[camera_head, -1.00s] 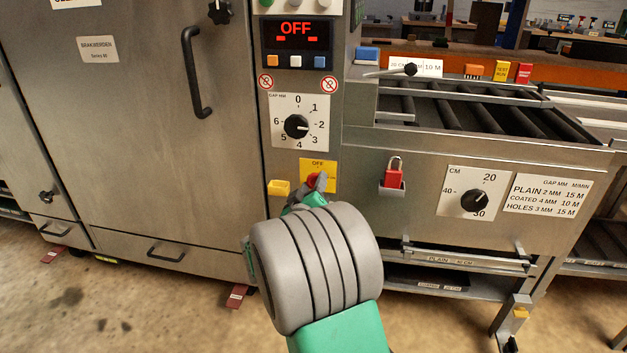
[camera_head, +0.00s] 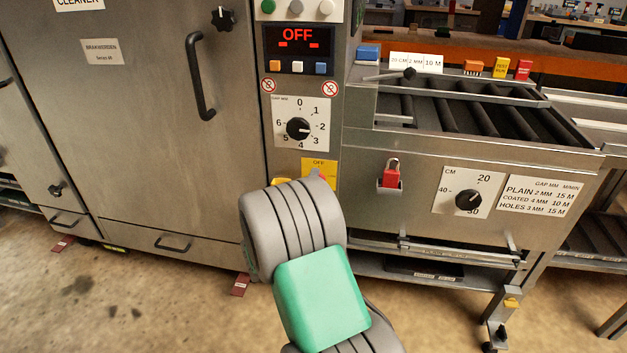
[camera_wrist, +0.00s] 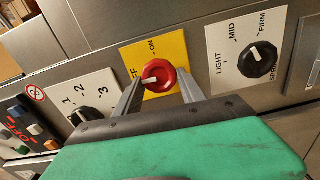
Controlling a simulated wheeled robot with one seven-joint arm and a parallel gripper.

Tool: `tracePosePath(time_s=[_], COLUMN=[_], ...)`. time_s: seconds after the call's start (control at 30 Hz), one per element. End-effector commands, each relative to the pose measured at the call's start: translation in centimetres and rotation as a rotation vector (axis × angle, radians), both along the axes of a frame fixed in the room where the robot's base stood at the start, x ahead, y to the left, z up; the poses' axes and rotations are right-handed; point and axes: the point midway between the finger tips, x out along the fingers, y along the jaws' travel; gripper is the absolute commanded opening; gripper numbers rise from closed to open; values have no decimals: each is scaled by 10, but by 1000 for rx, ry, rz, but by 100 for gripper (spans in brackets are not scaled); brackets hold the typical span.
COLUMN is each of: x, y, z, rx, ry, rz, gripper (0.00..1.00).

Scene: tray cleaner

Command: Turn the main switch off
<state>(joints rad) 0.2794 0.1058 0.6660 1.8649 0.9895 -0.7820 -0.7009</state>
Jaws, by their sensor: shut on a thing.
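The main switch is a red round knob (camera_wrist: 160,76) on a yellow plate (camera_wrist: 176,51) with OFF and ON lettering. In the wrist view its white mark points left, towards the partly hidden OFF lettering. My gripper (camera_wrist: 161,82) is shut on the red knob, one grey finger on each side. In the head view the yellow plate (camera_head: 321,164) shows only its upper part, and my wrist hides the fingers and most of the knob. The display (camera_head: 298,39) above reads OFF in red.
A numbered black dial (camera_head: 298,128) sits above the switch, and a MID/FIRM dial (camera_wrist: 258,60) is beside it in the wrist view. A red padlock (camera_head: 391,175) hangs to the right. The roller conveyor (camera_head: 470,105) and a 20/30/40 dial (camera_head: 468,200) are farther right.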

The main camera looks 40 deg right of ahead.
Motion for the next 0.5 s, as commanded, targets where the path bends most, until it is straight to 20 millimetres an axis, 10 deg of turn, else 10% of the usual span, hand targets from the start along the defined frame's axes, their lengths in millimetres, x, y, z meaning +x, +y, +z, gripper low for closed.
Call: tracePosePath(time_s=[0.5], x=[0], y=[0], z=[-1], rx=[-41], ry=[53], rz=[0], gripper=[7])
